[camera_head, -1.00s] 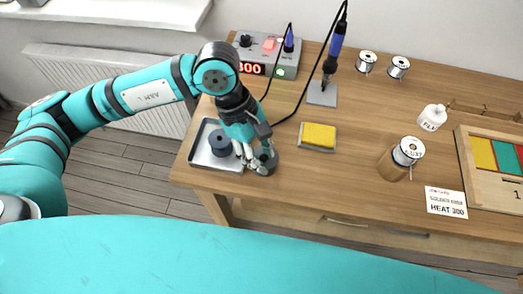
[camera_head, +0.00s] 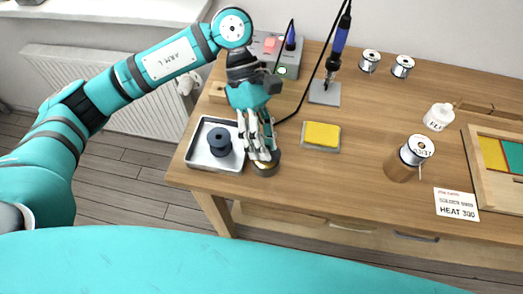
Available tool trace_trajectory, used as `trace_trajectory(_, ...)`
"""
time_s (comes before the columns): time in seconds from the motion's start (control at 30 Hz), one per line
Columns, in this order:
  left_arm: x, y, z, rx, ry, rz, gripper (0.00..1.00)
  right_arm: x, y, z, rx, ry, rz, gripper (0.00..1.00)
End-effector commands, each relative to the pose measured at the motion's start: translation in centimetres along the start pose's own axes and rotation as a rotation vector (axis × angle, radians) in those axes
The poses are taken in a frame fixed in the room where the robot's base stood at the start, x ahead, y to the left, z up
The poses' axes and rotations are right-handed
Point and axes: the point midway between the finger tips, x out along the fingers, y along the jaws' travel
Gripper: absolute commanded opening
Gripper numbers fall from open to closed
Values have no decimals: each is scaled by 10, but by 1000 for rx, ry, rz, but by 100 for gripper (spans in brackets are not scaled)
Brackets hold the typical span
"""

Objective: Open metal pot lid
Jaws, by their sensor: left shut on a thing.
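The small dark metal pot (camera_head: 266,169) stands on the table near the front edge, right of the metal tray (camera_head: 196,160). A brownish-gold patch shows at its top. My left gripper (camera_head: 260,153) is directly over the pot, fingers pointing down, and is shut on what looks like the pot's grey lid. The fingers hide most of the lid, so I cannot tell exactly how far it is from the rim. My right gripper is not in view.
A dark spool (camera_head: 220,142) lies in the tray. A yellow sponge (camera_head: 321,135) is right of the pot. The soldering iron (camera_head: 337,45) stands behind, its cable near my gripper.

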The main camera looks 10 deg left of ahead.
Motion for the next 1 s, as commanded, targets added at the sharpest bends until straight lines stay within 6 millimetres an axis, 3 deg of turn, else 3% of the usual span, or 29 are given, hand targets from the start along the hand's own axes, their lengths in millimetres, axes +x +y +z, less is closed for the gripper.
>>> trace_trajectory(0.3, -7, 10, 0, -61, -67, -125, 0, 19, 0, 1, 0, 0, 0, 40)
trace_trajectory(0.93, -8, 11, 0, -82, -86, -175, 0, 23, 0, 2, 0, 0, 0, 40)
trace_trajectory(0.97, -8, 11, 0, -82, -86, -176, 31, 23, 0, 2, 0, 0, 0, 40)
trace_trajectory(1.0, -8, 10, -1, -82, -85, -177, 36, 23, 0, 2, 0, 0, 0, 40)
